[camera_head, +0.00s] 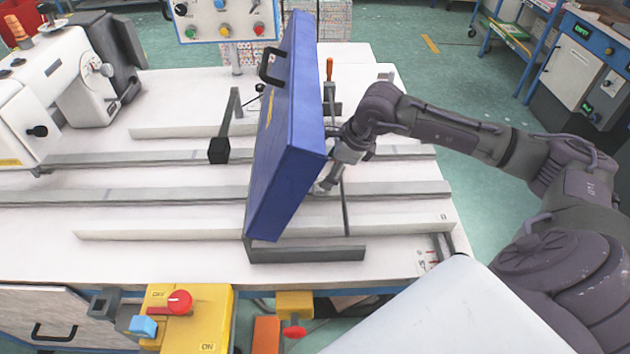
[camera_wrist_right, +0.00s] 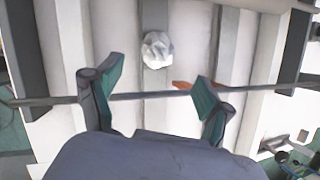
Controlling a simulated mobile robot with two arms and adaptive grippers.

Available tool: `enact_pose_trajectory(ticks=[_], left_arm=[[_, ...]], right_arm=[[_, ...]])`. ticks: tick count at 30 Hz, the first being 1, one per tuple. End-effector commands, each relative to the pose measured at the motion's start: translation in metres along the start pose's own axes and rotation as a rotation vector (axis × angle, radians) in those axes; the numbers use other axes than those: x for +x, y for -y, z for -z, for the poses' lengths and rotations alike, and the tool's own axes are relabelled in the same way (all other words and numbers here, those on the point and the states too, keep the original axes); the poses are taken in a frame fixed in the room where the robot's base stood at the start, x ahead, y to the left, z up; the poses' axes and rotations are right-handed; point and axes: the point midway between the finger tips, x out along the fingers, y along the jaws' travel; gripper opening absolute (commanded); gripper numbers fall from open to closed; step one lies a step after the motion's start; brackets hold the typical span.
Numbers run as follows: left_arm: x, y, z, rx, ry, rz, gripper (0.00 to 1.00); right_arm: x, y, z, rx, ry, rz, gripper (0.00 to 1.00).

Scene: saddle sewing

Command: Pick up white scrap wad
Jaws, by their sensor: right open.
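The white scrap wad (camera_wrist_right: 157,49) is a crumpled ball on the white and grey striped table top, in the upper middle of the right wrist view. I cannot see the wad in the head view. My left gripper is not in view.
The blue panel (camera_head: 285,140) stands on a dark base bracket (camera_head: 310,254). A thin dark rod (camera_wrist_right: 150,96) crosses the right wrist view at the fingers. A small orange piece (camera_wrist_right: 181,85) lies near the right finger. A white sewing machine (camera_head: 55,85) stands at the left.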

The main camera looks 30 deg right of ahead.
Motion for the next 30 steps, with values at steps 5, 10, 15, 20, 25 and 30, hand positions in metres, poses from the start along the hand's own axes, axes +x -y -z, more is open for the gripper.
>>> enact_pose_trajectory(ticks=[5,10,15,20,25,30], left_arm=[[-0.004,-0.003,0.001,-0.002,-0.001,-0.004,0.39],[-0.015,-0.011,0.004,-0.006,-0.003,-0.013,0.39],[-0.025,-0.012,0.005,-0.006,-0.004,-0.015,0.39],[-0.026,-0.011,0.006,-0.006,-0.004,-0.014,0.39],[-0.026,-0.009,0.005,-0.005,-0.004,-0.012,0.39],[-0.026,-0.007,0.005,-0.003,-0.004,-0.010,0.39]], right_arm=[[0.017,0.000,0.000,0.001,0.000,-0.001,0.80],[0.030,-0.002,-0.004,0.003,-0.001,-0.005,0.80],[0.057,-0.003,-0.006,0.004,0.001,-0.004,0.80],[0.070,-0.002,-0.005,0.002,0.001,-0.001,0.80],[0.071,-0.002,-0.005,0.002,0.001,-0.001,0.80],[0.070,-0.002,-0.005,0.002,0.001,-0.001,0.58]])
